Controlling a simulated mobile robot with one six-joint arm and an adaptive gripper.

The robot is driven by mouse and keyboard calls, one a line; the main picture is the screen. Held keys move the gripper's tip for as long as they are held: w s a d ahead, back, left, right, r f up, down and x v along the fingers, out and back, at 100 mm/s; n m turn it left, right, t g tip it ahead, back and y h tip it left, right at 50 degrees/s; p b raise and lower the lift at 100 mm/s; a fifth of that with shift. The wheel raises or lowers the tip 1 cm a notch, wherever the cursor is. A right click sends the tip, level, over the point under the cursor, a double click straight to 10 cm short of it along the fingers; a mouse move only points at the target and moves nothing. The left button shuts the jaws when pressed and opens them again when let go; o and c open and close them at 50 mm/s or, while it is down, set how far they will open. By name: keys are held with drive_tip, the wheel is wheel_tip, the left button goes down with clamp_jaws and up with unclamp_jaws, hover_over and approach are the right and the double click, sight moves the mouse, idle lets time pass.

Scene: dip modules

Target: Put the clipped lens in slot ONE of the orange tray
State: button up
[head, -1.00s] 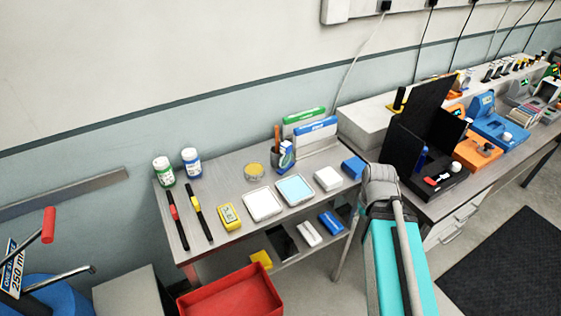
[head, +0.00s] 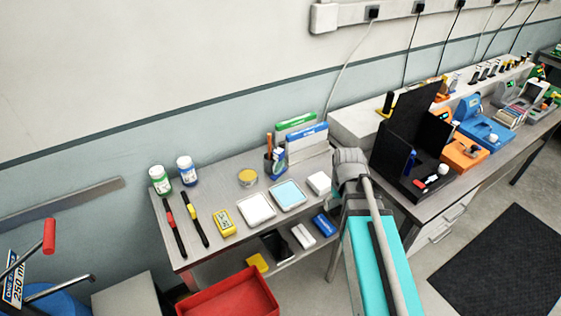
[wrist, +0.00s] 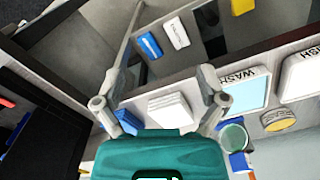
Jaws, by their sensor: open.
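My gripper (wrist: 160,75) is open and empty in the wrist view, with its two fingers apart over the bench edge. A stack of white blocks (wrist: 170,108) and a blue block (wrist: 118,124) lie beneath it. I cannot pick out the clipped lens or any slot marked ONE.
A blue-filled WASH tray (head: 288,194) and a white tray (head: 256,209) sit mid-bench, left of the white block (head: 319,183). A black upright panel (head: 405,130) rises right of my arm. A red bin (head: 232,300) stands low in front.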

drive_tip(key=w+a+r+n+p, duration=0.5)
drive_tip(key=w+a+r+p, duration=0.55)
drive_tip(key=w, duration=0.35)
wheel_tip(320, 180, up, 6)
drive_tip(key=r+n+p, duration=0.1)
drive_tip(key=n+p, duration=0.3)
drive_tip(key=p, duration=0.1)
hover_over(279, 150)
drive_tip(key=shift+d+f, duration=0.1)
drive_tip(key=shift+f, duration=0.15)
drive_tip(key=shift+f, duration=0.2)
wheel_tip(279, 150, down, 8)
drive_tip(key=b, duration=0.8)
drive_tip(key=shift+f+b, duration=0.15)
drive_tip(key=shift+b, duration=0.15)
drive_tip(key=shift+f, duration=0.15)
drive_tip(key=shift+f+b, duration=2.45)
drive_tip(key=shift+b, duration=0.15)
clamp_jaws()
